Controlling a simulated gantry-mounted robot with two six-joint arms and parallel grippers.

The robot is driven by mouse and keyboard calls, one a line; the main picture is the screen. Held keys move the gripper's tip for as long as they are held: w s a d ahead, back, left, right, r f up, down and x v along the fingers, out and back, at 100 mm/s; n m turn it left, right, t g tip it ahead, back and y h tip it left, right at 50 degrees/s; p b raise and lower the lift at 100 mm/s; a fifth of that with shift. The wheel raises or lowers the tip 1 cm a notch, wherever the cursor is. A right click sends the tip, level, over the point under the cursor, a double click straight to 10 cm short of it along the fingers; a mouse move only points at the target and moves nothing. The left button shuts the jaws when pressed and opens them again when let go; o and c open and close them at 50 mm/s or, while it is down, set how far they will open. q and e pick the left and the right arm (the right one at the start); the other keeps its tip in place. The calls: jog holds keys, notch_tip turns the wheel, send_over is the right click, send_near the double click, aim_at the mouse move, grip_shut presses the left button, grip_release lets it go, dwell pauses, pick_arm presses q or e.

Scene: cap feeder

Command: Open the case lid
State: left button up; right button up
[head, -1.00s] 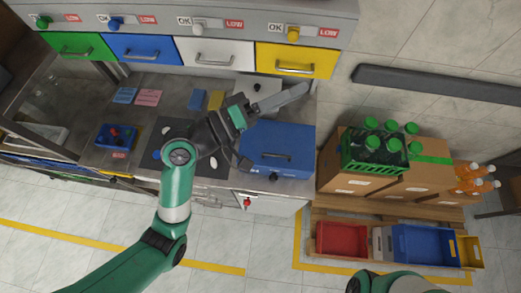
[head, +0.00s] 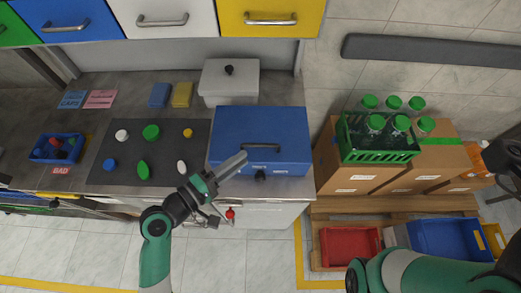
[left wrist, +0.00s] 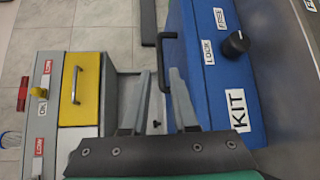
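The blue case (head: 225,130) sits on the bench with its lid down. Its dark handle (head: 262,147) is on the near side, with a black knob (head: 260,175) below it. In the left wrist view the case (left wrist: 195,65) fills the right, with a KIT label, the knob (left wrist: 235,44) beside LOCK and FREE labels, and the handle (left wrist: 165,50). My right gripper's fingers do not show.
A lidded grey box (head: 229,82) stands behind the case. A dark mat (head: 135,168) with several caps lies to the left, with a blue tray (head: 43,150) beyond it. A green bottle crate (head: 380,155) on cartons stands right of the bench. Floor in front is clear.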

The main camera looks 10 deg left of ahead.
aim_at(261, 144)
pick_arm(q)
jog(key=b+x, duration=0.2)
jog(key=x, duration=0.5)
jog(key=shift+b, duration=0.4)
jog(key=shift+w+d, duration=0.4)
jog(key=shift+w, duration=0.05)
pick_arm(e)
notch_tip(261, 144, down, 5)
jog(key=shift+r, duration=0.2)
pick_arm(q)
jog(key=shift+c, duration=0.3)
grip_shut()
